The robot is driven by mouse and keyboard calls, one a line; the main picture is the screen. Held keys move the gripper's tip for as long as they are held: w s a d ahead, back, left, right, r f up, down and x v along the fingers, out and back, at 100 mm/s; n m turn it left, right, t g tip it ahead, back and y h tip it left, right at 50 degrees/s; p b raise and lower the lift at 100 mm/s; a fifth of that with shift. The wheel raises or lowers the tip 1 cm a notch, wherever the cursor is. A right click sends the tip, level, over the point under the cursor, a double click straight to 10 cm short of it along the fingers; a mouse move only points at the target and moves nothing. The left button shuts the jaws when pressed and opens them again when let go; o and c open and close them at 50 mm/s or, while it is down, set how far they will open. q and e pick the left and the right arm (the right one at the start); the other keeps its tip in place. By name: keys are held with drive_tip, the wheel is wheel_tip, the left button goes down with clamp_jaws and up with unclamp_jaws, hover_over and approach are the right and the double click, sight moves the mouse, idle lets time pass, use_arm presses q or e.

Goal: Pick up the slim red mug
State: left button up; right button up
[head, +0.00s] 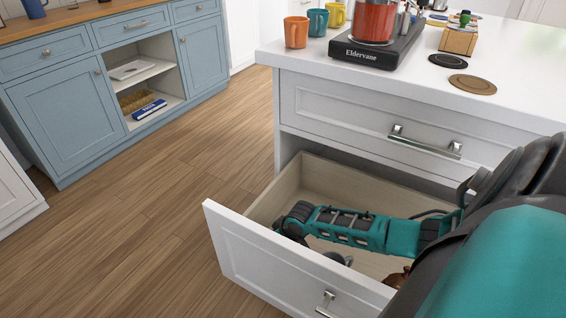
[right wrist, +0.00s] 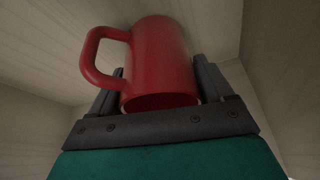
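The slim red mug (right wrist: 162,60) fills the middle of the right wrist view, with its handle to the left and its dark rim end toward the palm. My right gripper (right wrist: 160,85) has one finger on each side of the mug's body. The fingers lie very close to it, but I cannot tell whether they press on it. In the head view my right arm reaches into the open drawer (head: 250,270), and the mug is not visible there. My left gripper is not in view.
Pale drawer walls (right wrist: 40,60) surround the right gripper closely. The drawer's white front (head: 245,255) stands out from the island. On the white countertop (head: 510,75) are an orange mug (head: 296,32), a teal mug (head: 317,22), a black machine (head: 375,48) and round coasters (head: 472,84).

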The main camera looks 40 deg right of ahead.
drive_tip(key=c, duration=0.7)
drive_tip(key=shift+r, duration=0.1)
